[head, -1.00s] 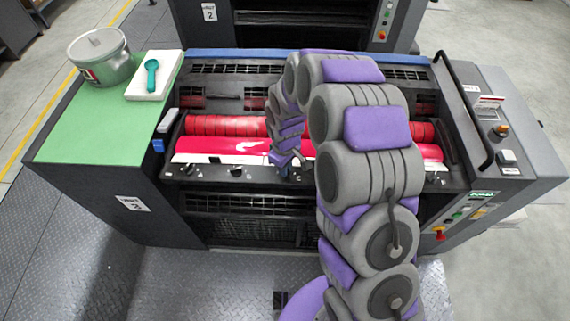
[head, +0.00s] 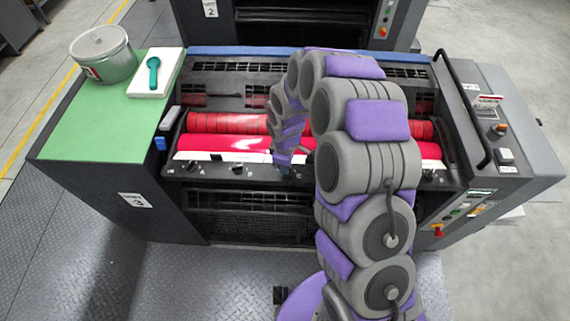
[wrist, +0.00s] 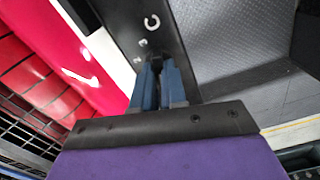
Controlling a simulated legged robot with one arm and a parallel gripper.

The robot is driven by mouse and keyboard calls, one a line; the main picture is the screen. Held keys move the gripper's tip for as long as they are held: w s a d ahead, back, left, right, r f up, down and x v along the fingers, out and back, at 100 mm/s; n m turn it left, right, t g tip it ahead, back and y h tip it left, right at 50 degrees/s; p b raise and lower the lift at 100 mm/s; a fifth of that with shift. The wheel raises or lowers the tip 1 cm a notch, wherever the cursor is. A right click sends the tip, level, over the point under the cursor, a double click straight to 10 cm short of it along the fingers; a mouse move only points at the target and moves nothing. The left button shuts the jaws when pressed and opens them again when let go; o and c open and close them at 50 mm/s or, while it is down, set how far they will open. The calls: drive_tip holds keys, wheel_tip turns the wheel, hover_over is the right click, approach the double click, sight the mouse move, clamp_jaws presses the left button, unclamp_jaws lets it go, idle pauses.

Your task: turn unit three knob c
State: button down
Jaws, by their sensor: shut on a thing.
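Unit three is the dark machine with the "3" label (head: 136,200) on its left front. A row of black knobs runs along its front ledge, below the red rollers. In the wrist view, knob c (wrist: 156,60) is a small dark knob beside a white letter C on the black ledge. My gripper (wrist: 160,72) is shut on it, with a blue finger on each side. Most of the knob is hidden between the fingers. In the head view my gripper (head: 283,162) is at the middle of the ledge, and it and my arm hide the knob.
Other knobs stand on the ledge to the left (head: 237,168) and right (head: 428,175). A green top (head: 95,135) holds a metal can (head: 103,55) and a teal tool (head: 153,70) on a white pad. A black handrail (head: 470,110) stands at the right.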

drive_tip(key=shift+w, duration=0.1)
drive_tip(key=c, duration=1.2)
unclamp_jaws()
wheel_tip(320, 180, up, 17)
drive_tip(key=shift+a+r, duration=0.1)
drive_tip(key=shift+r, duration=0.05)
